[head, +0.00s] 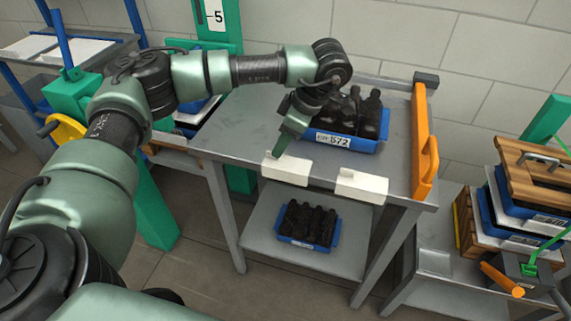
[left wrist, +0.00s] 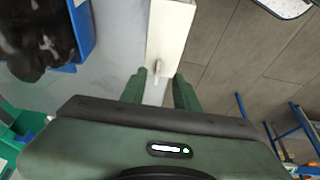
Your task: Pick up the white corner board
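Two white boards lie along the front edge of the grey metal table: a left white board (head: 289,170) and a right white board (head: 362,186), each with a small upright tab. I cannot tell which the task calls the corner board. My left gripper (head: 278,147) points down at the left end of the left board. In the left wrist view, a white board (left wrist: 171,32) with a small tab runs toward my left gripper (left wrist: 160,76). Its two fingers are apart, one on each side of the board's near end, with nothing visibly clamped. My right gripper is not in view.
A blue crate (head: 361,145) of dark bottles stands on the table behind the boards; another blue crate (head: 293,241) sits on the lower shelf. An orange side panel (head: 422,150) bounds the table's right. Stacked trays and a wooden crate (head: 535,170) stand farther right.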

